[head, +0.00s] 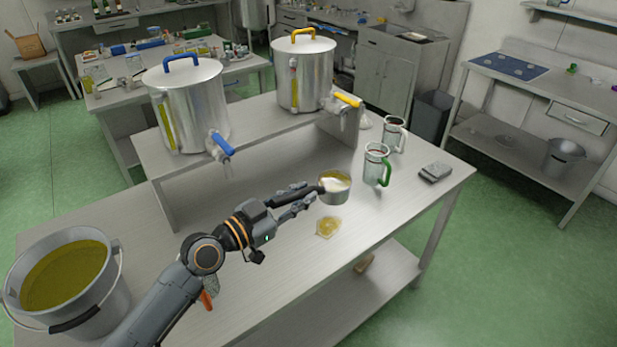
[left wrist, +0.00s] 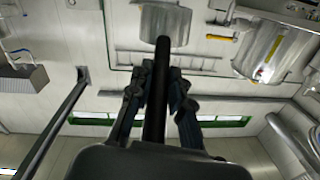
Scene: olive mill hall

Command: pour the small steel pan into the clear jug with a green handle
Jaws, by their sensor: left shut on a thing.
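The small steel pan (head: 334,190) holds a yellow liquid and has a dark handle. My left gripper (head: 304,199) is shut on that handle and holds the pan above the steel table. In the left wrist view the pan (left wrist: 165,20) and its black handle show between the fingers of the left gripper (left wrist: 160,85). The clear jug with a green handle (head: 374,165) stands upright on the table, just right of the pan and apart from it. My right gripper is not in view.
Another clear jug with a grey handle (head: 395,133) stands behind. A yellow puddle or small dish (head: 328,227) lies below the pan. Two steel tanks, blue-tapped (head: 192,105) and yellow-tapped (head: 304,75), stand on a raised shelf. A bucket of yellow liquid (head: 112,297) stands front left.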

